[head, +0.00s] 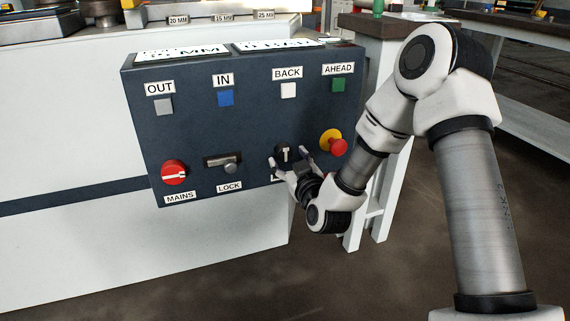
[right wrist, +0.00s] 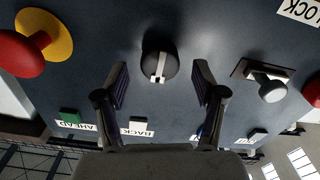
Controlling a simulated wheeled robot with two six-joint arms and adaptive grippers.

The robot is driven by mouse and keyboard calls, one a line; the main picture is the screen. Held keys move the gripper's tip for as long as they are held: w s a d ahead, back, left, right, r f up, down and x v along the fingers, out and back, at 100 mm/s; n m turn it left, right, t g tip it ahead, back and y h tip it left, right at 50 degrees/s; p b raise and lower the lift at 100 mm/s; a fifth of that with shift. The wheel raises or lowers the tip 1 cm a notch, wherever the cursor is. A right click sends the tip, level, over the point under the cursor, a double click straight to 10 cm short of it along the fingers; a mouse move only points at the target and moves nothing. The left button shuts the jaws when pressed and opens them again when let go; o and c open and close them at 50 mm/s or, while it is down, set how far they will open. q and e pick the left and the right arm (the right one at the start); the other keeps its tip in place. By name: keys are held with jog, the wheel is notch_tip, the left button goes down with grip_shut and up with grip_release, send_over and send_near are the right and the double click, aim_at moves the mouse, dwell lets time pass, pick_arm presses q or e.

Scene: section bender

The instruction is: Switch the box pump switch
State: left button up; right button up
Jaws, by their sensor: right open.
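The box pump switch (head: 287,153) is a round black knob with a white pointer mark, low on the dark blue control box (head: 250,125). Its label is mostly hidden behind my right gripper in the head view. My right gripper (head: 289,156) is open at the knob, its two fingers apart on either side of it. In the right wrist view the knob (right wrist: 159,62) lies ahead, between and just beyond the open fingertips (right wrist: 160,78), with no clear contact. The white mark points straight up and down in the head view. My left gripper is not in view.
A red emergency button on a yellow base (head: 334,143) sits close right of the knob. The LOCK lever (head: 228,167) and red MAINS switch (head: 174,172) are to the left. OUT, IN, BACK and AHEAD buttons line the upper row. A wooden-topped table (head: 378,27) stands behind.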

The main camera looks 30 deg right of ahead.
jog(key=shift+x, duration=1.25)
jog(key=c, duration=1.2)
jog(key=shift+o, duration=0.3)
jog(key=shift+m, duration=0.3)
jog(key=shift+m+p, duration=0.3)
jog(key=shift+m, duration=0.6)
jog(key=m, duration=0.2)
jog(key=shift+m+p, duration=0.3)
jog(key=shift+p, duration=0.1)
jog(key=m, duration=0.3)
jog(key=shift+m, duration=0.3)
jog(key=shift+m+p, duration=0.35)
jog(key=shift+m, duration=1.25)
